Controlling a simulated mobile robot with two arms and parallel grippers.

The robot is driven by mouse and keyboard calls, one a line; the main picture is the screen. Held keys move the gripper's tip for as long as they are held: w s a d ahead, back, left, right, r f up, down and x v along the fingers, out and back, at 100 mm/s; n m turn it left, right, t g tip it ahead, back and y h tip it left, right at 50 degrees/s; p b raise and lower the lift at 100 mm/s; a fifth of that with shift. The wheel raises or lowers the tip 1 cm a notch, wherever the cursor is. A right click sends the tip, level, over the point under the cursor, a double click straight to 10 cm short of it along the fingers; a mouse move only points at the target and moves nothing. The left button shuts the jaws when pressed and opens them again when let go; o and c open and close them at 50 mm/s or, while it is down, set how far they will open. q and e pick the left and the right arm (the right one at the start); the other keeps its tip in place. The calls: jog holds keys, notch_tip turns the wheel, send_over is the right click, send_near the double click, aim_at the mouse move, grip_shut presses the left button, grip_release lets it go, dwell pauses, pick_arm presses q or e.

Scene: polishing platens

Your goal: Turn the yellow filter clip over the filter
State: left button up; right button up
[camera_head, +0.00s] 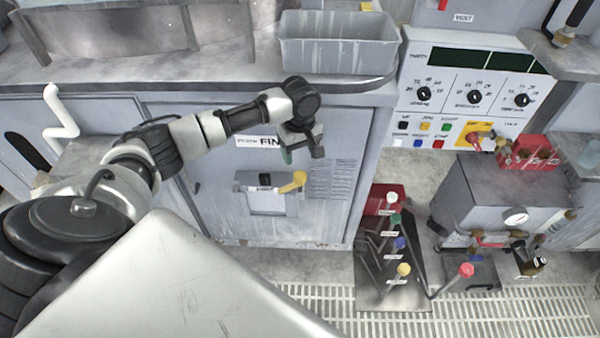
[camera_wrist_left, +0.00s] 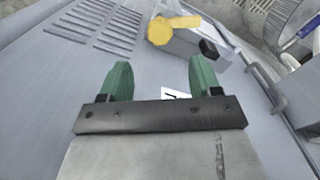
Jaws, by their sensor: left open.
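The yellow filter clip (camera_head: 293,182) sits at the right end of the top of a grey filter housing on the cabinet front. In the left wrist view the clip (camera_wrist_left: 172,28) lies ahead of the fingertips, with a round end and a flat arm. The pale filter (camera_head: 266,201) shows below the housing's top bar. A black knob (camera_head: 265,179) sits on that bar, left of the clip in the head view. My left gripper (camera_head: 301,155) is above the clip, apart from it. Its green fingers (camera_wrist_left: 160,80) are spread and empty in the left wrist view.
A louvred vent (camera_head: 332,180) is right of the filter housing. A control panel (camera_head: 470,95) with dials stands at the right. Several coloured levers rise from a plate (camera_head: 390,285) on the floor. A grey bin (camera_head: 340,55) stands on the counter above.

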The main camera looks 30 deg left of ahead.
aim_at(300, 174)
pick_arm(q)
notch_tip(300, 174, down, 9)
jog(key=shift+r+b, duration=0.1)
jog(key=shift+b, duration=0.4)
jog(key=c, duration=0.9)
jog(key=shift+r+p, duration=0.15)
jog(key=shift+p, duration=0.35)
jog(key=p, duration=0.2)
jog(key=m+p, duration=0.1)
jog(key=p, duration=0.2)
jog(key=shift+s+d+r+m, duration=0.1)
jog(key=shift+r+m, duration=0.1)
jog(key=shift+m, duration=0.1)
jog(key=shift+f+m+p, duration=0.2)
jog(key=shift+m+p, duration=0.4)
jog(key=shift+p, duration=0.05)
jog(key=shift+f+m+p, duration=0.1)
jog(key=shift+m+p, duration=0.55)
jog(key=shift+m, duration=0.85)
